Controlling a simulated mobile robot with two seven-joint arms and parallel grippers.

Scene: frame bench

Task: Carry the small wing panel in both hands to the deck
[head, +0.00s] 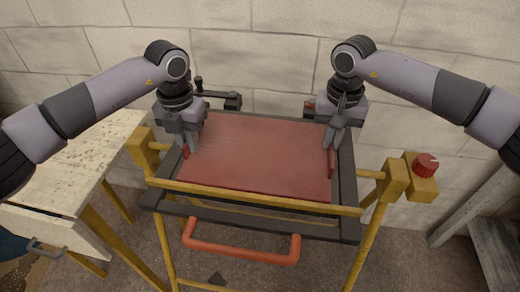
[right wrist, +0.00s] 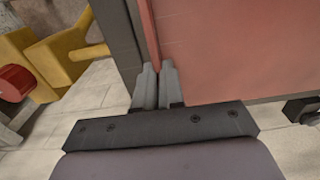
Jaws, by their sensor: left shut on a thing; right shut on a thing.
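The wing panel (head: 258,158) is a flat red plate with a red grip at its left and right edges. It lies level over the dark-framed deck (head: 347,190) of the yellow bench, within its rim; I cannot tell whether it touches the deck. My left gripper (head: 186,149) is shut on the panel's left grip. My right gripper (head: 331,146) is shut on its right grip. In the right wrist view, the right fingers (right wrist: 158,84) pinch the panel's red edge, with the panel face (right wrist: 230,50) beside them. The fingertips are partly hidden.
A yellow rail (head: 255,196) and an orange handle (head: 240,255) run along the bench front. A red knob (head: 425,167) is on the right post. Dark clamps (head: 232,101) stand at the back. A pale table (head: 80,165) is at left, a grey bench (head: 490,215) at right.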

